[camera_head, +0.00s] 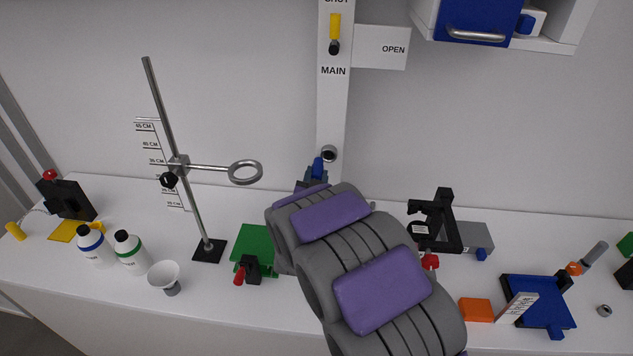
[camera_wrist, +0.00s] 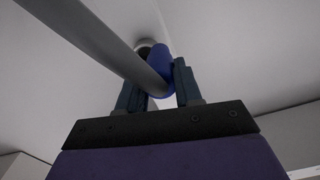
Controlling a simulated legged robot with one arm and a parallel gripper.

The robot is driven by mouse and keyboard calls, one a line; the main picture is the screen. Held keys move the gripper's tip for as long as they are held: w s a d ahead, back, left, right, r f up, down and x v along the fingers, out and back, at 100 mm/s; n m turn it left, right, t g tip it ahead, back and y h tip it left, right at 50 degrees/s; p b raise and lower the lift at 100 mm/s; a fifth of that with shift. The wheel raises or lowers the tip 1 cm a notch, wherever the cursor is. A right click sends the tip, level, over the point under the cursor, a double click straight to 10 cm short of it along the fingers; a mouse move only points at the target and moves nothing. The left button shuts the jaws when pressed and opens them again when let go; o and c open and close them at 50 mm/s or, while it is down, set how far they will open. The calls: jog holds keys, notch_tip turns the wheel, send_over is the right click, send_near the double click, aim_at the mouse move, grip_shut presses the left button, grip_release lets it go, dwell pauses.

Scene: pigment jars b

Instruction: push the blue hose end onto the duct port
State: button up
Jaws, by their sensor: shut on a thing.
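The blue hose end (camera_head: 318,167) is held up in front of the white column in the head view, just below and left of the round metal duct port (camera_head: 329,153). In the wrist view my gripper (camera_wrist: 160,88) is shut on the blue hose end (camera_wrist: 161,66), with one dark finger on each side. The port (camera_wrist: 146,46) shows partly behind the hose end's far tip. A grey tube crosses in front of the hose end and hides part of it. Whether the hose end touches the port, I cannot tell. In the head view my arm hides most of my gripper.
A ring stand (camera_head: 245,172) with its ring stands left of my arm. Bottles (camera_head: 132,252) and a white funnel (camera_head: 165,273) are at the left. A black device (camera_head: 436,224), an orange block (camera_head: 475,310) and a blue tray (camera_head: 536,300) are at the right.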

jog(key=shift+w+d+r, duration=0.1)
jog(key=shift+w+d, duration=0.1)
jog(key=shift+d, duration=0.25)
jog(key=shift+w+a, duration=0.1)
jog(key=shift+a, duration=0.4)
jog(key=d, duration=0.4)
jog(key=shift+r+b, duration=0.3)
jog(key=shift+b, duration=0.05)
dwell(2.0)
jog(key=shift+a, duration=0.1)
jog(key=shift+w, duration=0.45)
